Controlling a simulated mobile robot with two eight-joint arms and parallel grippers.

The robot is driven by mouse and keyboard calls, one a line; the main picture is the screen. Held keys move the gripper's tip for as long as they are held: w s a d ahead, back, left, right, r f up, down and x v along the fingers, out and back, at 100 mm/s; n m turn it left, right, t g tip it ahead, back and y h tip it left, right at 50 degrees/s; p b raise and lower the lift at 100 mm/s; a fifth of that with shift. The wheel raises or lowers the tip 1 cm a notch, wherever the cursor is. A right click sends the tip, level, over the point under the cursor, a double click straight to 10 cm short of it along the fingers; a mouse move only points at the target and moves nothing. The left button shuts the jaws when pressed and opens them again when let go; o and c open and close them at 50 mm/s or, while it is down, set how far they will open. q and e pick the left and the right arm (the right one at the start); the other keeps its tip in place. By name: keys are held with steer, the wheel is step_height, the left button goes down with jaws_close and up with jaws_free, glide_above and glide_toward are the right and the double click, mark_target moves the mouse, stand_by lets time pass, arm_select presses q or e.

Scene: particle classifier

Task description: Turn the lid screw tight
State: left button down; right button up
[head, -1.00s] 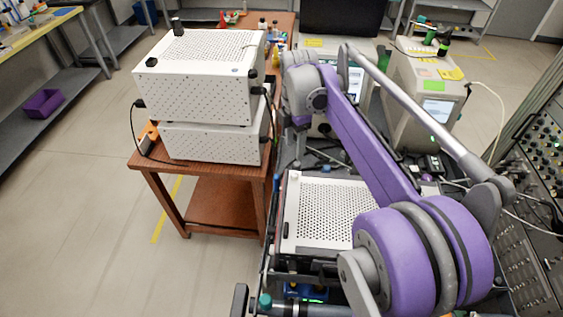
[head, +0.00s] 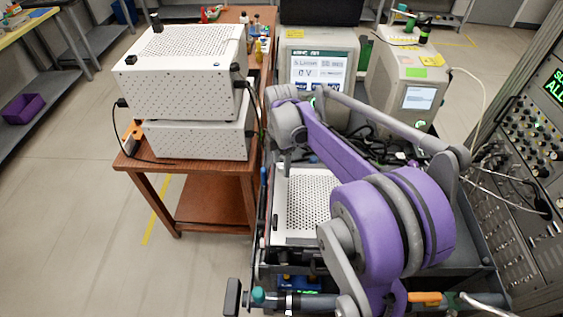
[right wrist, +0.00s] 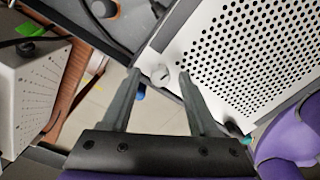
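The lid (head: 305,205) is a white perforated plate on the equipment below my right arm. It also fills the upper right of the right wrist view (right wrist: 245,60). The lid screw (right wrist: 160,72) is a small pale round head with a slot, near the lid's corner. My right gripper (right wrist: 158,75) is open, with one fingertip on each side of the screw in that view. I see a gap on both sides, and cannot tell the height left above it. In the head view my purple arm hides the screw. My left gripper is not in view.
Two stacked white perforated boxes (head: 185,75) stand on a brown wooden table (head: 185,165) at left. A display unit (head: 318,68) and a grey device (head: 405,85) stand behind. A control rack (head: 525,150) is at right. Open floor lies at lower left.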

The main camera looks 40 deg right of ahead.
jaws_close()
